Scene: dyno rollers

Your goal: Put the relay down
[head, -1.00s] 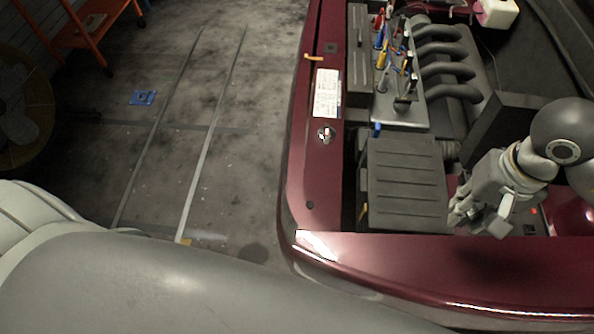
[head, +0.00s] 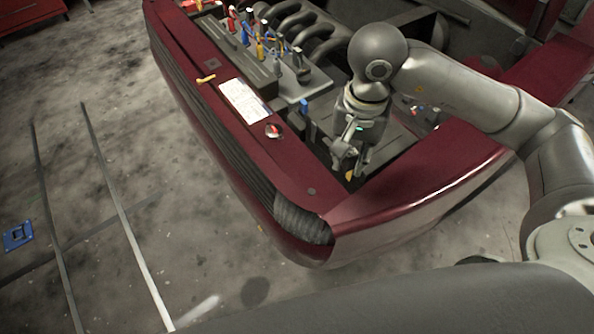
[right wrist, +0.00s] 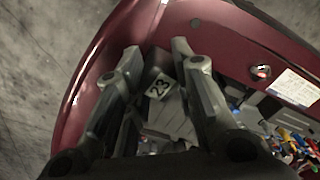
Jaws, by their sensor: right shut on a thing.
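My right gripper (head: 347,170) hangs over the front corner of the open engine bay, pointing down. My left gripper is not in view.
The dark red car front (head: 420,195) borders the bay on the near side. A dark ribbed box lies under the gripper, mostly covered by my arm. Coloured-handled tools (head: 262,40) stand in a grey rack behind it. A blue object (head: 18,235) lies on the floor.

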